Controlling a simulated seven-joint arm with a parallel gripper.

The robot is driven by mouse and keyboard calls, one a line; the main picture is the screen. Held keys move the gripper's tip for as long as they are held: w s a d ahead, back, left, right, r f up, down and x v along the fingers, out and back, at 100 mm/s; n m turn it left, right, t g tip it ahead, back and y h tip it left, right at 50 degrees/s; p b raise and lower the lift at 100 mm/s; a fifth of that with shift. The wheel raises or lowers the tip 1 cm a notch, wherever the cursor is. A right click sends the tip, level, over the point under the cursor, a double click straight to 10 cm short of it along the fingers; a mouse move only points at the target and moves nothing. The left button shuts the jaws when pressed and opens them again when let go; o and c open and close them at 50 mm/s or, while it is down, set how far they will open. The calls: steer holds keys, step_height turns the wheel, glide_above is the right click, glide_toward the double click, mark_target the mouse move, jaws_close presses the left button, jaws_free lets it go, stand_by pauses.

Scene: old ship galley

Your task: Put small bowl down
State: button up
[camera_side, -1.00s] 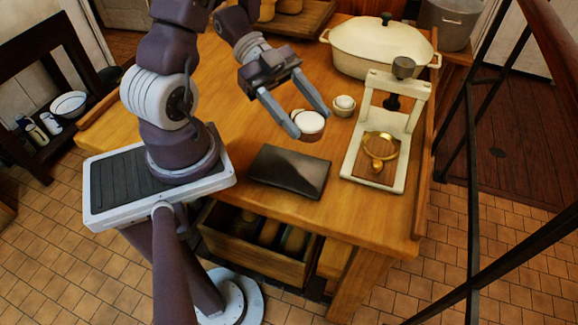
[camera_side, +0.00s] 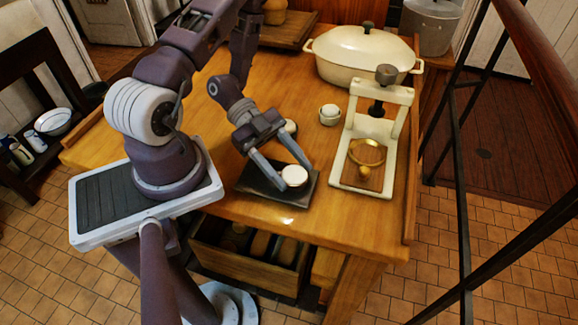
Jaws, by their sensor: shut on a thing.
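The small bowl (camera_side: 293,177) is round with a white top. My gripper (camera_side: 296,176) is shut on it, one finger on each side. The bowl is held level over the right part of a dark, flat rectangular slab (camera_side: 263,181) on the table. I cannot tell whether its underside touches the slab. A second pale round thing (camera_side: 290,126) shows behind my gripper, partly hidden by it. Another small cream bowl (camera_side: 330,114) with something white in it stands farther back to the right.
A cream press (camera_side: 351,171) with a brass ring stands on the right of the wooden table (camera_side: 220,206). A large lidded cream pot (camera_side: 362,54) is at the back. An open drawer (camera_side: 245,262) with several things in it juts out below the front edge. A dark railing crosses the right side.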

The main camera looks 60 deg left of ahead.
steer(key=o, duration=1.6)
steer(key=shift+f, duration=0.1)
